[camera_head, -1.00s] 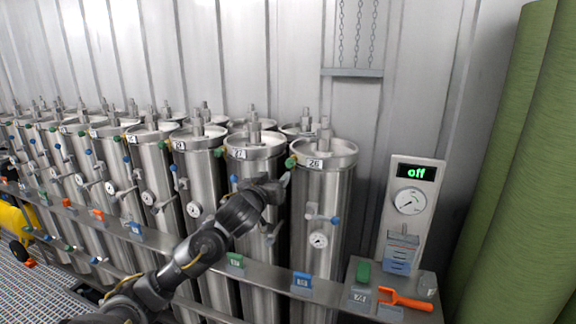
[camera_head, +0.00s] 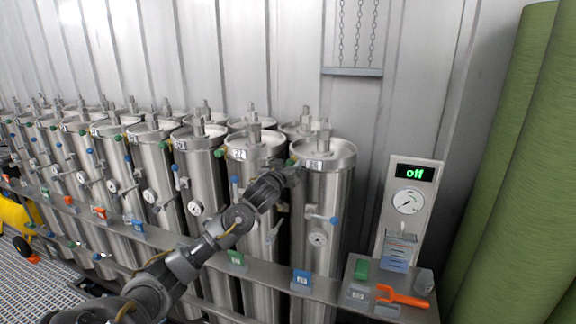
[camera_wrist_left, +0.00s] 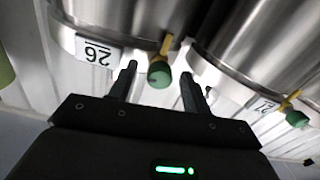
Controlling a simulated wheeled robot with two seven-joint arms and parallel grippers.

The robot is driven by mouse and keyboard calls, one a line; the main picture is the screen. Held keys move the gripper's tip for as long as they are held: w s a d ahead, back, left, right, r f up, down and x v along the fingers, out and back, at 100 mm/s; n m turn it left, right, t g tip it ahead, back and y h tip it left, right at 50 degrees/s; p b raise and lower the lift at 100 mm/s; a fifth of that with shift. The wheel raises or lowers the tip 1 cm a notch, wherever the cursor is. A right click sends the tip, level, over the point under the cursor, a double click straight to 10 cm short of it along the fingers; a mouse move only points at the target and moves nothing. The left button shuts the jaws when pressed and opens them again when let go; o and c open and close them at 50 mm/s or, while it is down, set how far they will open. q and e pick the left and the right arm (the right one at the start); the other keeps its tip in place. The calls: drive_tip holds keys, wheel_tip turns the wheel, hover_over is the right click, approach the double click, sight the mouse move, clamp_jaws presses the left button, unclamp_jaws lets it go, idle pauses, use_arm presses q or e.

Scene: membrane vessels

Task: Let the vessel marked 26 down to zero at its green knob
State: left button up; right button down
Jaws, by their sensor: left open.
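The vessel marked 26 (camera_head: 326,190) is the steel cylinder at the right end of the front row. Its label shows upside down in the left wrist view (camera_wrist_left: 97,51). Its green knob (camera_wrist_left: 159,74) sits on a short yellow stem below the rim; in the head view it is mostly hidden by my gripper. My left gripper (camera_wrist_left: 160,80) is open, with one fingertip on each side of the green knob; I cannot tell whether they touch it. My right gripper is not in view.
The neighbouring vessel (camera_head: 254,160) stands close on the left, with its own green knob (camera_wrist_left: 297,118). A metal rail (camera_head: 265,272) with coloured tags runs in front. At right stand a gauge panel reading "off" (camera_head: 415,173), an orange tool (camera_head: 402,297) and green rolls (camera_head: 510,160).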

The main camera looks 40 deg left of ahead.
use_arm(q)
drive_tip(key=c, duration=1)
drive_tip(key=m+b, duration=0.9)
drive_tip(key=m, duration=1.2)
drive_tip(key=shift+d+f+b, duration=0.1)
drive_tip(key=shift+f+b, duration=0.05)
drive_tip(key=shift+b, duration=0.25)
drive_tip(key=shift+m, duration=0.4)
